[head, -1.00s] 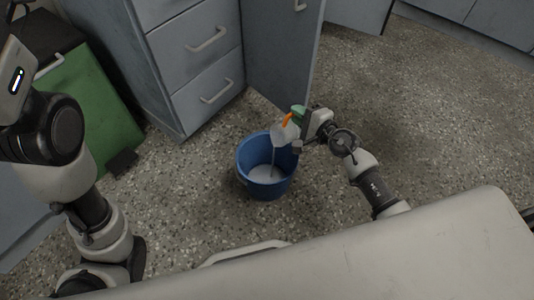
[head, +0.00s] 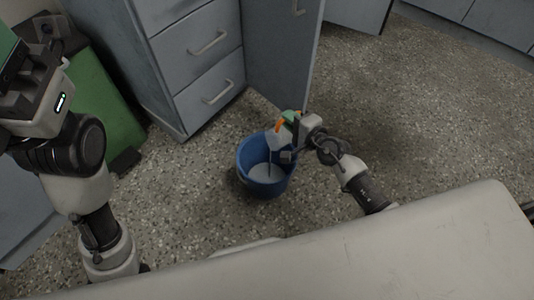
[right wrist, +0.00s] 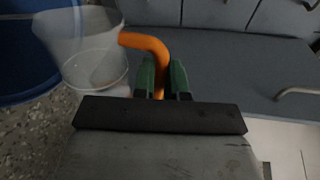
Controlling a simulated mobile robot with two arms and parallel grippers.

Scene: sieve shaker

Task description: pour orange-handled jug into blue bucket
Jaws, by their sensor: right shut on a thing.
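The blue bucket (head: 248,163) stands on the floor, with pale grey contents at its bottom. The clear jug (head: 277,141) is tilted over the bucket's rim, and a thin stream runs down from it into the bucket. My right gripper (head: 288,119) is shut on the jug's orange handle (head: 278,126). In the right wrist view the green fingertips (right wrist: 163,78) clasp the orange handle (right wrist: 148,43). The see-through jug (right wrist: 85,40) overlaps the bucket (right wrist: 25,50) there. My left gripper (head: 10,50) is at the left edge, partly cut off, away from the jug.
Grey drawers (head: 203,60) and an open cabinet door (head: 280,50) stand just behind the bucket. A green bin (head: 105,100) is at the left. A pale surface (head: 330,255) fills the front. The floor (head: 440,110) to the right is clear.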

